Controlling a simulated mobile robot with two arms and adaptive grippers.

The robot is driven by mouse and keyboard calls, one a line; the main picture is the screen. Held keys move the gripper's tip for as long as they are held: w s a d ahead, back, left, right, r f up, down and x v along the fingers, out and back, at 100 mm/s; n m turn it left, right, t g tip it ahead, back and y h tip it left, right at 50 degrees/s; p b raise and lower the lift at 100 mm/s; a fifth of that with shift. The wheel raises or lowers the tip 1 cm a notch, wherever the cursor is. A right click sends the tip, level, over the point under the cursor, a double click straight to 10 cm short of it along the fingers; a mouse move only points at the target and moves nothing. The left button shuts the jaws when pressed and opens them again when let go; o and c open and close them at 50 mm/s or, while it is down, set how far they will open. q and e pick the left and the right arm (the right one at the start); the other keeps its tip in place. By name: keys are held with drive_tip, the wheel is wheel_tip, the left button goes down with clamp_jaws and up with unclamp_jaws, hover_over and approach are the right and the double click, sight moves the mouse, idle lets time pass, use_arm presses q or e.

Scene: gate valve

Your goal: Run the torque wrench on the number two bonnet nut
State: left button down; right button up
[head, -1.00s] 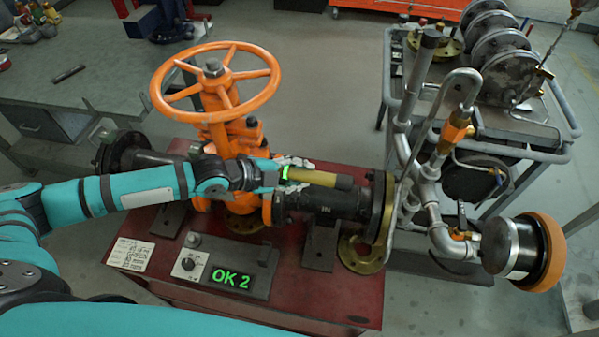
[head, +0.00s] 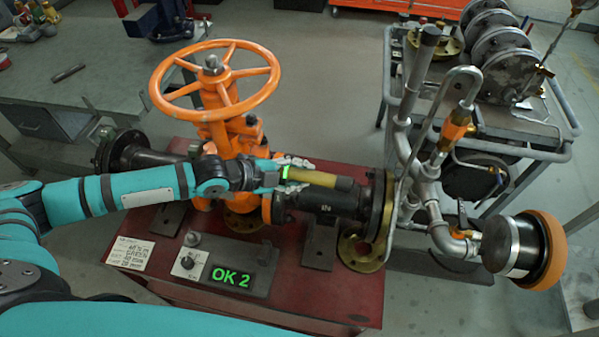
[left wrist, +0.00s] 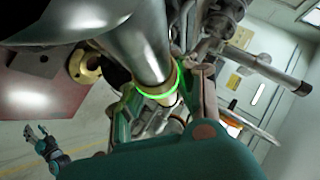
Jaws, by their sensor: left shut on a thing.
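The torque wrench (head: 330,180) shows as an olive-yellow bar with a glowing green ring, lying roughly level above the black pipe. My left gripper (head: 284,174) is shut on it near the ring. In the left wrist view the wrench (left wrist: 150,60) is a shiny metal cylinder with the same green ring at my left gripper (left wrist: 160,98). The orange gate valve (head: 222,120) stands behind my left forearm. The number two bonnet nut and the wrench's working end are hidden or too small to tell. My right gripper (left wrist: 38,138) shows small in the left wrist view; its opening is unclear.
The orange handwheel (head: 214,85) rises above my left wrist. Pipework and a grey cart (head: 560,150) stand at the right.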

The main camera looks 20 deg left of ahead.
use_arm(q)
drive_tip(key=shift+r+h+b, duration=0.15)
drive_tip(key=shift+h+b, duration=0.15)
drive_tip(key=shift+b, duration=0.2)
drive_tip(key=shift+s+d, duration=0.1)
drive_tip(key=shift+s, duration=0.05)
idle(0.7)
drive_tip(key=shift+r+p, duration=0.3)
drive_tip(key=shift+p, duration=0.05)
